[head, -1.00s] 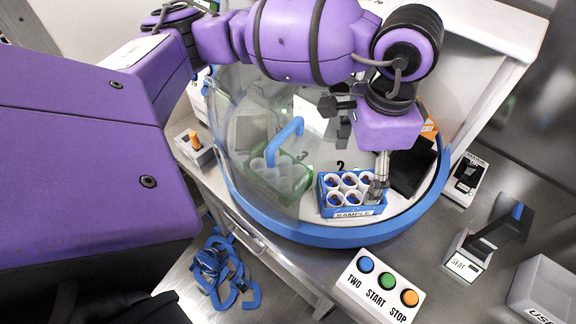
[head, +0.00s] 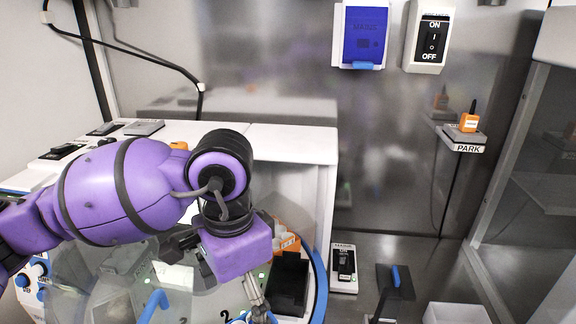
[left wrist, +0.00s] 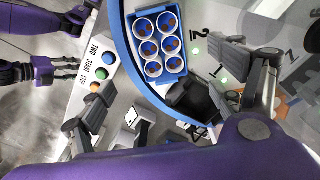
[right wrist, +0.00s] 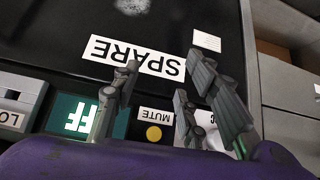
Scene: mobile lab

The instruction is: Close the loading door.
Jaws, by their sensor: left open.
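The loading door (head: 112,297) is a clear curved panel at the lower left of the head view, with a blue handle (head: 153,304). Its lower part is cut off by the frame edge. My left gripper (head: 257,300) hangs down inside the round enclosure, to the right of the handle and apart from it. In the left wrist view my left gripper (left wrist: 160,88) is open, with the blue rim (left wrist: 128,68) and a blue sample rack (left wrist: 188,72) beyond the fingers. My right gripper (right wrist: 165,66) is open and empty before a dark panel with a SPARE label (right wrist: 132,56).
A button box (left wrist: 98,72) stands outside the rim. A black block (head: 289,284) is inside the enclosure. A switch (head: 344,268), a dark stand (head: 396,290) and a grey bin (head: 455,313) are to its right. Wall switches and a PARK shelf (head: 464,138) are at the back.

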